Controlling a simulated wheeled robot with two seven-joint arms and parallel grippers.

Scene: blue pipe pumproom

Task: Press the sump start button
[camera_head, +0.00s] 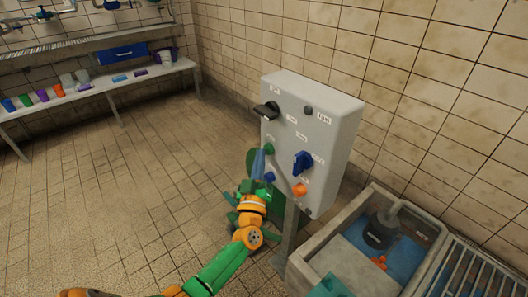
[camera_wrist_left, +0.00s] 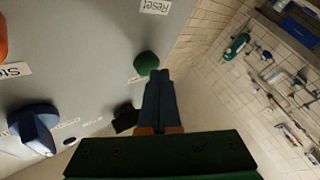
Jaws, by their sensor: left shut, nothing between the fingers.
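A grey control panel (camera_head: 338,135) stands on a post. A green round button (camera_head: 268,150) sits on the left side of its face; it also shows in the left wrist view (camera_wrist_left: 146,64). My left gripper (camera_head: 261,158) is shut and empty, its dark blue fingertips close beside the green button. In the left wrist view the closed fingers (camera_wrist_left: 160,85) lie just beside and below it; I cannot tell whether they touch. An orange button (camera_head: 299,190) is lower on the panel. The label lettering is mostly too small to read. My right gripper is not in view.
The panel also carries a black handle (camera_head: 267,111) and a blue knob (camera_head: 302,162). A concrete basin (camera_head: 308,272) with a dark pump (camera_head: 381,230) lies at the lower right. A bench (camera_head: 105,86) with several cups stands at the back left. The floor between is clear.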

